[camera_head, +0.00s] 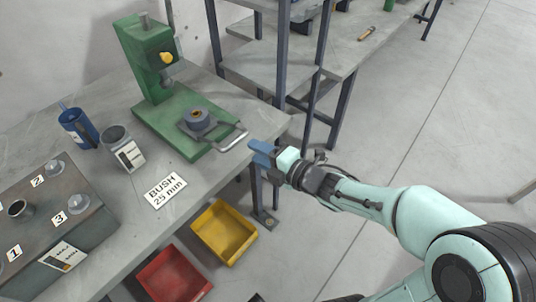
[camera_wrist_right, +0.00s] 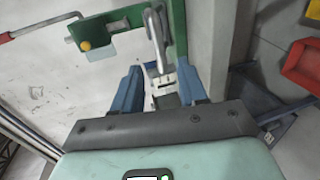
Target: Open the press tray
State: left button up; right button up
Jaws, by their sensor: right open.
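The green press (camera_head: 150,62) stands on the bench with its green base plate (camera_head: 152,122). The tray's metal loop handle (camera_head: 233,138) sticks out at the front right. My right gripper (camera_head: 264,153) is just right of the handle, at the bench edge, its blue jaws pointing at it. In the wrist view, the open blue fingers (camera_wrist_right: 160,88) stand either side of the line of the handle (camera_wrist_right: 156,38), which lies ahead; I cannot tell whether they touch it. The left gripper is not in view.
A blue mug (camera_head: 78,128), a labelled jar (camera_head: 122,148) and a "BUSH 25 mm" card (camera_head: 165,188) lie on the bench. A numbered block (camera_head: 50,218) is at left. Yellow (camera_head: 224,232) and red (camera_head: 172,276) bins sit below. Shelving (camera_head: 285,70) stands behind.

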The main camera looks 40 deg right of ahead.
jog(key=shift+b+v, duration=0.45)
jog(key=shift+v, duration=0.95)
jog(key=shift+f, duration=0.1)
